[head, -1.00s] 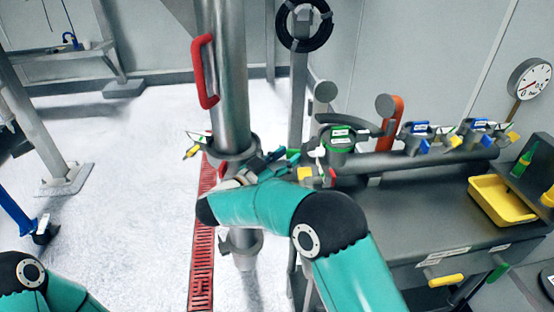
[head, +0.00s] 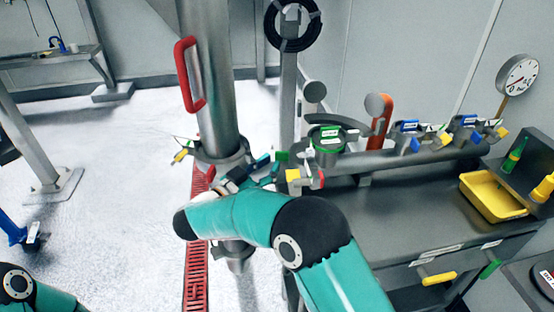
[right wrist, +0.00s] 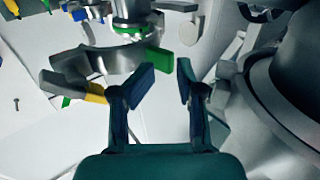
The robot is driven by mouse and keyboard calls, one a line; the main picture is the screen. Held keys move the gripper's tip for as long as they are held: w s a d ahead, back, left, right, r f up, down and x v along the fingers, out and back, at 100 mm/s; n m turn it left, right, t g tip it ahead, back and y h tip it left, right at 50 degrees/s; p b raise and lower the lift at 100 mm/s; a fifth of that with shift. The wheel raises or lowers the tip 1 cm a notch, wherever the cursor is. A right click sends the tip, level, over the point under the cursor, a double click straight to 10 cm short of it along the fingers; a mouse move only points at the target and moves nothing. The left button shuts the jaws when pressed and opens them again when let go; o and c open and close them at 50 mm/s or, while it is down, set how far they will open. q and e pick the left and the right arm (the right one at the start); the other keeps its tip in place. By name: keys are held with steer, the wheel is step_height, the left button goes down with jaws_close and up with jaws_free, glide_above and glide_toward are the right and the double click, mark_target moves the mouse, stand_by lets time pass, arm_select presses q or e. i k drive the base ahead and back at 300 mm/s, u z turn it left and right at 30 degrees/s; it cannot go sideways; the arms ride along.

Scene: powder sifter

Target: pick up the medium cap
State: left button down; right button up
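A round metal fitting with a green ring and white label (head: 326,138) sits at the near left end of the bench rack. It also shows at the top of the right wrist view (right wrist: 130,28), with a curved metal clamp below it. I cannot tell if this is the medium cap; smaller blue-marked fittings (head: 407,135) stand further right. My right gripper (right wrist: 166,76) is open and empty. Its left fingertip is close to a green tab (right wrist: 159,61) on the clamp; contact is unclear. In the head view my own arm partly hides it. My left gripper is out of view.
A thick vertical pipe (head: 208,80) with a red handle (head: 187,75) stands beside my right gripper. A yellow tray (head: 490,205) lies on the grey bench (head: 400,220). A gauge (head: 517,73) stands behind. The floor at left is mostly clear.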

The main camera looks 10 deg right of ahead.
mark_target(327, 137)
steer(key=k, duration=1)
